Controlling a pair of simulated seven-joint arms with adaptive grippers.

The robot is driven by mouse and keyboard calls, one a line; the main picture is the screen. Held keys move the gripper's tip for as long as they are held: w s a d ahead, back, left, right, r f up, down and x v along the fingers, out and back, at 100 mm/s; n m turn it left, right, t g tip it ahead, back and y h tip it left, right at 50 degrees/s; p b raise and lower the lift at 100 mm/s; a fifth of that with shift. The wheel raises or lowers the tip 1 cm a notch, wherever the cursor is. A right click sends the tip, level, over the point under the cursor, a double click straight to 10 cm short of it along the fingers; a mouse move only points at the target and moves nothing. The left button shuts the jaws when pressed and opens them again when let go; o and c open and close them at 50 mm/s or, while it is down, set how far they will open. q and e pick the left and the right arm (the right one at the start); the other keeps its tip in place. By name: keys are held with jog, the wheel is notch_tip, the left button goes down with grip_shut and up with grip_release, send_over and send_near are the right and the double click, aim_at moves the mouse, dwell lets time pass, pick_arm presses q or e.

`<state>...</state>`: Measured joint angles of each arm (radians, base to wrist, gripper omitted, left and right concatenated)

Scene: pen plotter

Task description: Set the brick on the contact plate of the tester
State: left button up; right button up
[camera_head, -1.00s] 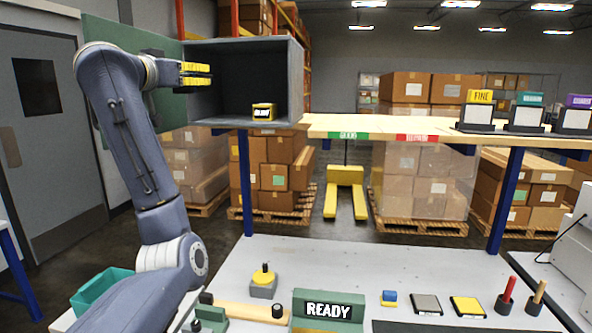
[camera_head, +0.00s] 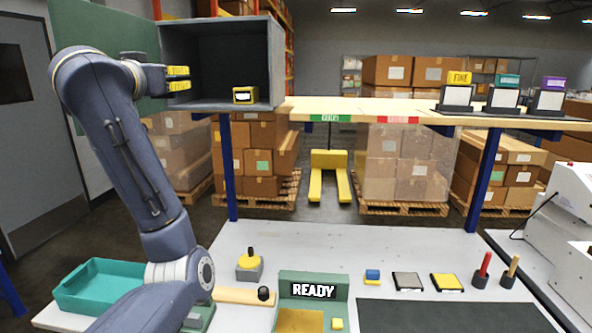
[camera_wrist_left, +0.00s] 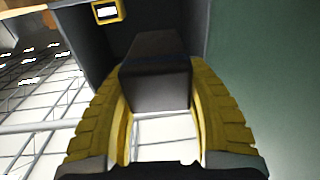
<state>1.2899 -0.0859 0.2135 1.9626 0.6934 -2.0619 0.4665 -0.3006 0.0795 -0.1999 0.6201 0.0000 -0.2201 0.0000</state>
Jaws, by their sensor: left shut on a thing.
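My left gripper (camera_head: 179,78) has yellow fingers and is in front of the left side of the open grey cabinet (camera_head: 279,60). In the left wrist view its fingers (camera_wrist_left: 160,115) are closed around a dark block (camera_wrist_left: 158,85), which looks like the brick. In the head view the block is too small and dark to make out. A green unit with a READY display (camera_head: 313,290) stands on the bench and looks like the tester. A yellow-brown plate (camera_head: 299,321) at its front is cut off by the frame edge. My right gripper is not in view.
A small yellow labelled box (camera_head: 245,95) sits in the cabinet, whose green door (camera_head: 95,30) stands open. A teal tray (camera_head: 85,288), a yellow knob block (camera_head: 249,265), a dark mat (camera_head: 450,316) and upright red (camera_head: 483,268) and wooden (camera_head: 511,270) pegs are on the bench.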

pick_arm(q)
jog(key=s+d+f, duration=0.3)
jog(key=s+f, duration=0.2)
jog(key=f, duration=1.1)
jog(key=s+d+f, duration=0.2)
jog(key=s+f, duration=0.3)
jog(key=f, duration=1.2)
jog(key=s+d+f, duration=0.3)
jog(key=s+f, duration=0.2)
jog(key=f, duration=1.1)
jog(key=s+f, duration=0.4)
jog(key=s, duration=0.5)
jog(key=shift+s, duration=0.4)
